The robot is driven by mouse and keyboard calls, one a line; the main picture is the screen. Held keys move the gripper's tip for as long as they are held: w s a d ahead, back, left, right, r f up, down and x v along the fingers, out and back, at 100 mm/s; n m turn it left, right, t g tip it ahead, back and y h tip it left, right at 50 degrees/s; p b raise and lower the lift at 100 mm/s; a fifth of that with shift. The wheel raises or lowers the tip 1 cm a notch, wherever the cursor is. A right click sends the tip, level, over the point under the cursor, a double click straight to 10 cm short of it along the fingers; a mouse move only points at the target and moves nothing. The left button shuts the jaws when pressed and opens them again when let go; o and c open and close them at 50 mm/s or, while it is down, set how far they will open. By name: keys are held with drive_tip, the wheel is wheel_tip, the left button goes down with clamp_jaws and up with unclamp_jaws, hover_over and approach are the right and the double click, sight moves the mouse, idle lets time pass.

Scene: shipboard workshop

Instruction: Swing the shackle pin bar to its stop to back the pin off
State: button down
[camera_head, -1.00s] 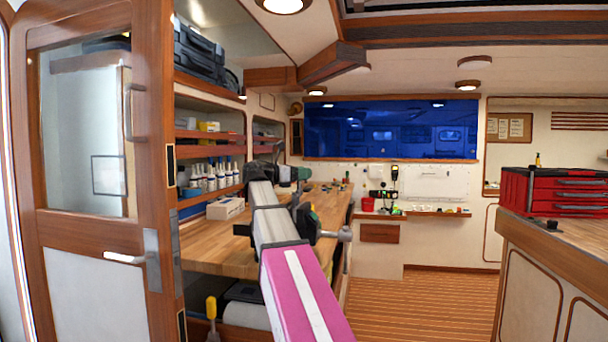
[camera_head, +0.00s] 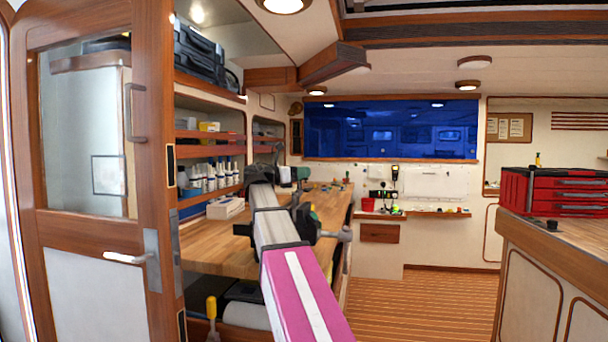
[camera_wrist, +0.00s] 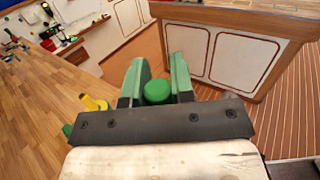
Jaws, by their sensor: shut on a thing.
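My gripper (camera_wrist: 158,76) shows in the wrist view, with a green finger on each side. It is shut on a round green knob (camera_wrist: 157,92), which I take to be the end of the pin bar. The rest of the bar and the shackle are hidden behind the gripper body, so I cannot tell the bar's angle. A yellow piece (camera_wrist: 93,103) stands just left of the fingers at the bench. In the head view my arm reaches over the wooden bench (camera_head: 212,254). The gripper and knob there are too small and covered to make out clearly.
A green and black fitting with a metal handle (camera_head: 345,234) sits at the bench's front edge, close to my arm. White bottles (camera_head: 210,180) stand on the left shelf. A red tool chest (camera_head: 565,192) is on the right counter. The wooden floor (camera_head: 440,300) between is clear.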

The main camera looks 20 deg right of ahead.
drive_tip(key=shift+w+a+f+n+h, duration=0.1)
drive_tip(key=shift+w+a+n+h, duration=0.4)
drive_tip(key=shift+a+n+h, duration=0.5)
drive_tip(key=shift+w+a+f+n+t+h, duration=0.15)
drive_tip(key=shift+w+a+n+t+h, duration=0.3)
drive_tip(key=shift+n+h, duration=0.3)
drive_tip(key=shift+w+a+f+n+t+h, duration=0.1)
drive_tip(key=shift+w+a+n+t+h, duration=0.1)
drive_tip(key=shift+n+t+h, duration=0.45)
drive_tip(key=c, duration=1)
unclamp_jaws()
drive_tip(key=shift+o, duration=0.2)
drive_tip(key=shift+a, duration=0.15)
drive_tip(key=v, duration=1)
drive_tip(key=shift+s+a+f, duration=0.1)
drive_tip(key=shift+a+f, duration=0.15)
drive_tip(key=shift+f, duration=0.05)
drive_tip(key=shift+c, duration=0.4)
